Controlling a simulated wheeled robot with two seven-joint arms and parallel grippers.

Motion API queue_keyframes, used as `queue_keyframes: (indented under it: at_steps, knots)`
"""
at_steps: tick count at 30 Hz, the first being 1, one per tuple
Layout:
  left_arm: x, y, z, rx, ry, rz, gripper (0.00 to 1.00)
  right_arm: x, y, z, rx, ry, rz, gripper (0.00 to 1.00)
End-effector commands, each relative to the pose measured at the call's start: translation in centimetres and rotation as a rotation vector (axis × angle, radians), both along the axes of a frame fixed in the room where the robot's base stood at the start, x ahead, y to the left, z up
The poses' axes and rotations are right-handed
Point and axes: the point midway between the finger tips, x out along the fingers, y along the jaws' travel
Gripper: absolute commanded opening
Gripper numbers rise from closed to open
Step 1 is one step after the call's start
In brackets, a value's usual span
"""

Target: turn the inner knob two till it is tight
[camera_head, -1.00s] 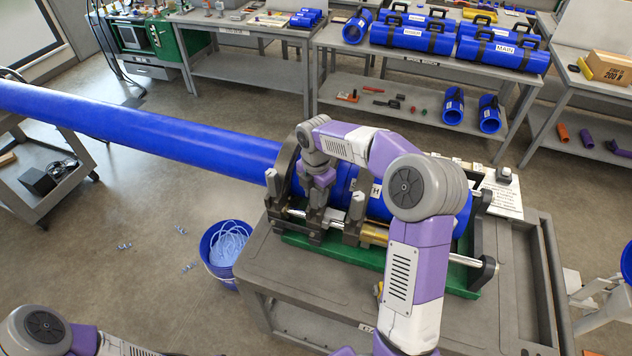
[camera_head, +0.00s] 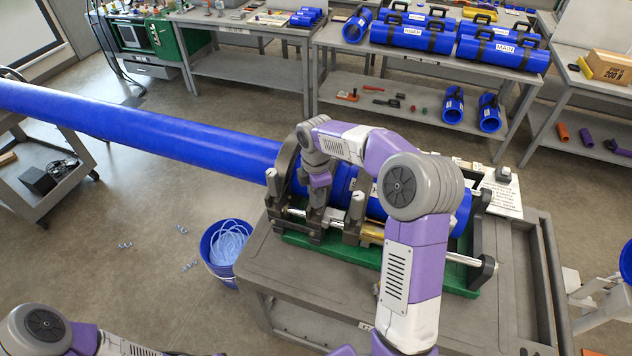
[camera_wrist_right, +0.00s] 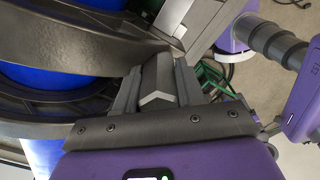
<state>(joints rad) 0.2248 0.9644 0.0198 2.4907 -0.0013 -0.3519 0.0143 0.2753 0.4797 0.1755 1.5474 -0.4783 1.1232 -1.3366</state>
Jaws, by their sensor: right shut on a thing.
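The clamp frame (camera_head: 285,172) grips the long blue pipe (camera_head: 180,134) above the green base on the cart. My right gripper (camera_head: 318,205) is at the clamp's front side, reaching down over it. In the right wrist view its fingers (camera_wrist_right: 157,88) are shut on a dark grey block-like piece, which I take to be inner knob two (camera_wrist_right: 157,82). Most of the knob is hidden by the fingers, so its tightness cannot be seen. Part of my left arm shows at the bottom left of the head view; its gripper is out of view.
The grey cart top (camera_head: 300,285) is bare in front of the clamp. A blue bucket (camera_head: 222,250) with pale tubing stands on the floor to its left. Benches with blue pipe pieces stand at the back.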

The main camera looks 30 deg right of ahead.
Motion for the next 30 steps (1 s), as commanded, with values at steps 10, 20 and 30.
queue_keyframes:
  at_steps: [10, 20, 30]
  knots:
    - [0.00, 0.00, 0.04, 0.000, 0.000, 0.000, 0.43, -0.12, 0.08, -0.11, 0.001, 0.006, -0.081, 0.08]
    - [0.00, 0.00, 0.20, 0.000, 0.000, 0.000, 0.43, -0.13, 0.08, -0.11, 0.000, 0.007, -0.329, 0.08]
    - [0.00, 0.00, 0.28, 0.000, 0.000, 0.000, 0.43, -0.11, 0.14, -0.09, 0.000, 0.006, -0.392, 0.08]
